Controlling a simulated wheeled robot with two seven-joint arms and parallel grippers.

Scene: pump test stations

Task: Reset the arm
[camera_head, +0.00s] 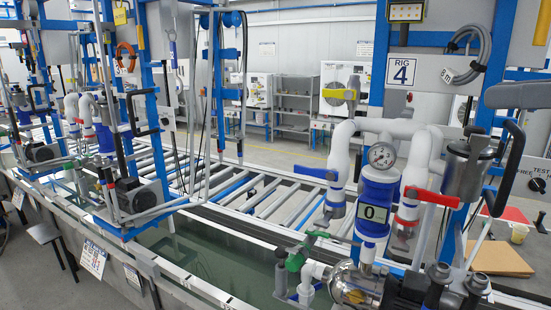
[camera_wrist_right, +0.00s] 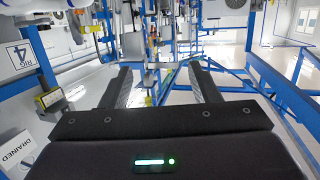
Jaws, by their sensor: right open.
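Most of my right arm is out of the picture. My left gripper and left arm do not show.
A steel canister (camera_head: 467,170) stands behind. A water trough (camera_head: 215,255) lies left; a brown board (camera_head: 497,258) lies right.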

